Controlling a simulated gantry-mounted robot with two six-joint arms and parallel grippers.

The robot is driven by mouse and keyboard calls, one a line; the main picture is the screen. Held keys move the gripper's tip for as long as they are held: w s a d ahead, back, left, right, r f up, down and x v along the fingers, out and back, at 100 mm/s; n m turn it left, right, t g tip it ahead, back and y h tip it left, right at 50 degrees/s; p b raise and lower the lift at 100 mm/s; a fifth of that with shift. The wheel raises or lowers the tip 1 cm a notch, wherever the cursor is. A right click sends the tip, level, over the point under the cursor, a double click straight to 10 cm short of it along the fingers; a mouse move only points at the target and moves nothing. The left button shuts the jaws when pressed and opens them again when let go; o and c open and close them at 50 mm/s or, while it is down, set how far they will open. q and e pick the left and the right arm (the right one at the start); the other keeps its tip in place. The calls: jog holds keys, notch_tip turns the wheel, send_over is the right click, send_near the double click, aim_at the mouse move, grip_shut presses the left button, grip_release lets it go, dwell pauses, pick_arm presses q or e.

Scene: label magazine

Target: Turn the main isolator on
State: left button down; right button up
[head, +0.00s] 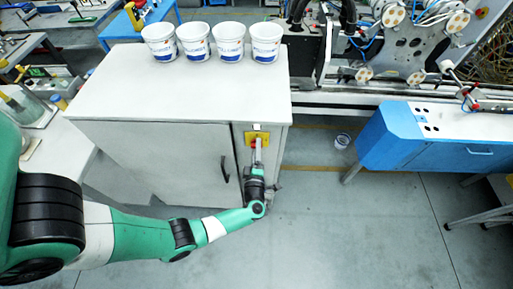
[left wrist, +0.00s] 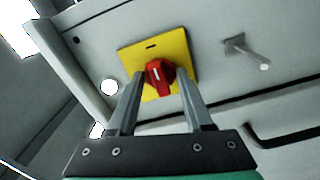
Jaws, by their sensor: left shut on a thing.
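The main isolator is a red rotary knob (left wrist: 159,76) on a square yellow plate (left wrist: 184,50), set on the front of a grey cabinet. In the head view the yellow plate (head: 264,138) is at the cabinet's upper right, with the red knob (head: 253,144) partly hidden by my gripper. My left gripper (left wrist: 160,84) has its two fingers on either side of the knob and is shut on it. In the left wrist view the white mark on the knob looks close to upright, slightly tilted. In the head view my left gripper (head: 257,152) reaches the plate from below. My right gripper is not in view.
The grey cabinet (head: 180,95) carries several white tubs (head: 230,42) along its back edge. A dark door handle (head: 224,170) is left of the isolator. A blue machine table (head: 400,135) stands to the right.

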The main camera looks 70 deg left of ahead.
pick_arm(q)
jog(key=shift+c, duration=1.5)
grip_release()
jog(key=v, duration=1.1)
jog(key=shift+d+p, duration=0.25)
jog(key=shift+p, duration=0.1)
jog(key=shift+s, duration=0.15)
